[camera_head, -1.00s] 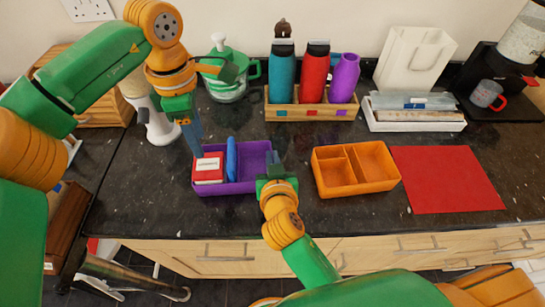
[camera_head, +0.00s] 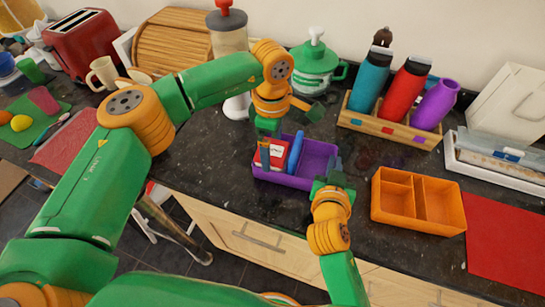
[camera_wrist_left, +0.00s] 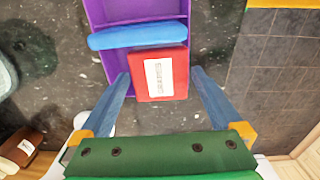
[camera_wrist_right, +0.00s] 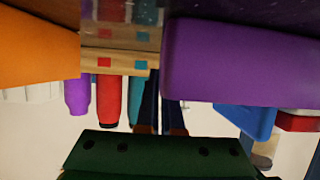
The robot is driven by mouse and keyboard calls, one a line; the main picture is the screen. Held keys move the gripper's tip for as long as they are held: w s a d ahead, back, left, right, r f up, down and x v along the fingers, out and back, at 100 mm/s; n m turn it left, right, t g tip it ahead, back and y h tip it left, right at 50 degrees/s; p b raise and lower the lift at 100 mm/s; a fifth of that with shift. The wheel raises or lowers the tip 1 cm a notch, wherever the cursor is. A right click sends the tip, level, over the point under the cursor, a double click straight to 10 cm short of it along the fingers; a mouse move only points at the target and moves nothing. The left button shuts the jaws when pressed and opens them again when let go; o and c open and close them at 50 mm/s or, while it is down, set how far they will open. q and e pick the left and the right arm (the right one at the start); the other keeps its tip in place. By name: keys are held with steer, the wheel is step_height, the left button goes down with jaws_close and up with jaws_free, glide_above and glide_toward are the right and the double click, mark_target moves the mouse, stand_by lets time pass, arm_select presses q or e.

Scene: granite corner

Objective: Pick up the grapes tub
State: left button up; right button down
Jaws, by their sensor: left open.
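A red tub with a white label (camera_head: 277,152) sits at the left end of a purple open box (camera_head: 316,170); the label's text is too small to read. It also shows in the left wrist view (camera_wrist_left: 160,72). A blue upright item (camera_head: 296,152) stands beside it in the same box. My left gripper (camera_wrist_left: 161,78) is open and empty, its blue fingers on either side of the red tub in that view. How far down they reach I cannot tell. My right gripper (camera_head: 332,164) looks shut and empty, by the right front of the purple box.
An orange divided tray (camera_head: 412,203) and a red mat (camera_head: 507,250) lie to the right. Bottles stand in a wooden rack (camera_head: 388,127) behind. A green lidded pot (camera_head: 314,70) and a white-based dispenser (camera_head: 237,105) stand behind my left gripper. The counter's front edge runs close to the purple box.

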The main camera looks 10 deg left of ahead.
mark_target(272, 149)
arm_select(q)
jaws_close()
steer(key=shift+r, duration=0.15)
step_height(272, 149, up, 18)
stand_by(0.3)
arm_select(e)
steer(key=c, duration=1)
jaws_free()
